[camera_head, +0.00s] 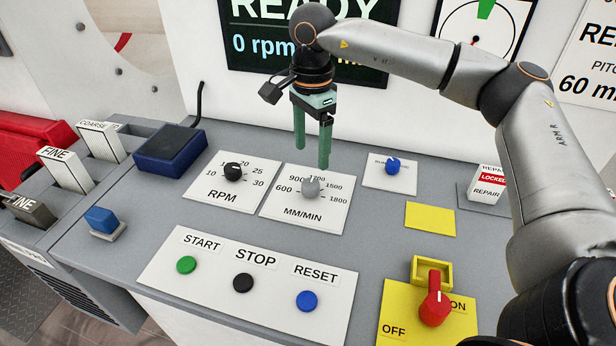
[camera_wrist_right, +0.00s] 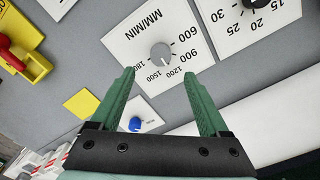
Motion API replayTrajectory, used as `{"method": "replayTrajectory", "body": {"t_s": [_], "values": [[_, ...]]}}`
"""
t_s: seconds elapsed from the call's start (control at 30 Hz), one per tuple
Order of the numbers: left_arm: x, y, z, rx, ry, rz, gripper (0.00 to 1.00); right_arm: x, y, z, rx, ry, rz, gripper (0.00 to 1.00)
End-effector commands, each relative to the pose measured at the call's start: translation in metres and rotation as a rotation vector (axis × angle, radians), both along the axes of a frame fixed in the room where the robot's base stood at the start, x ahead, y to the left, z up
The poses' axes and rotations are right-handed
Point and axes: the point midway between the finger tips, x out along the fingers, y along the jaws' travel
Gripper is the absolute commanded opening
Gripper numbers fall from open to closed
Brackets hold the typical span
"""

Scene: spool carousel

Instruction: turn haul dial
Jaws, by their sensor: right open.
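The haul dial appears to be the grey MM/MIN knob (camera_head: 311,187) on a white scale plate (camera_head: 290,212) marked from 600 to 1800. In the right wrist view the knob (camera_wrist_right: 161,54) lies just beyond the fingertips, roughly centred between them. My right gripper (camera_head: 311,156) is open and empty, pointing down above the knob; its fingers (camera_wrist_right: 159,74) are apart from it. The exact pointer setting is too small to read surely. My left gripper is not in view.
The black RPM knob (camera_head: 233,171) sits left of the haul dial, and a small blue knob (camera_head: 392,165) right. START (camera_head: 186,265), STOP (camera_head: 243,283) and RESET (camera_head: 307,301) buttons lie in front. A red ON/OFF switch (camera_head: 434,306) is front right. The display (camera_head: 300,75) stands behind.

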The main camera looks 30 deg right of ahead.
Motion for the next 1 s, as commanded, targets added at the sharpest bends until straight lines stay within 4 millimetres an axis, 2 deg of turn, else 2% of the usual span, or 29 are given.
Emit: {"method": "replayTrajectory", "body": {"t_s": [0.2, 0.4, 0.6, 0.87, 1.0], "values": [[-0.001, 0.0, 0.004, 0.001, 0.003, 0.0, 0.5, -0.001, -0.001, -0.046, -0.001, 0.004, -0.001, 0.79], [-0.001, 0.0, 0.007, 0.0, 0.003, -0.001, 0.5, 0.0, 0.0, -0.078, -0.001, 0.001, -0.001, 0.79], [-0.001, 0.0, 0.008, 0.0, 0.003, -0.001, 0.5, 0.0, 0.0, -0.092, 0.0, 0.0, -0.001, 0.79], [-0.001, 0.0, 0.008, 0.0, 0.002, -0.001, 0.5, 0.0, 0.0, -0.094, 0.0, -0.001, -0.001, 0.79], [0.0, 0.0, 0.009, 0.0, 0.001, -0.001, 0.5, 0.0, 0.0, -0.093, 0.0, -0.001, -0.001, 0.65]]}}
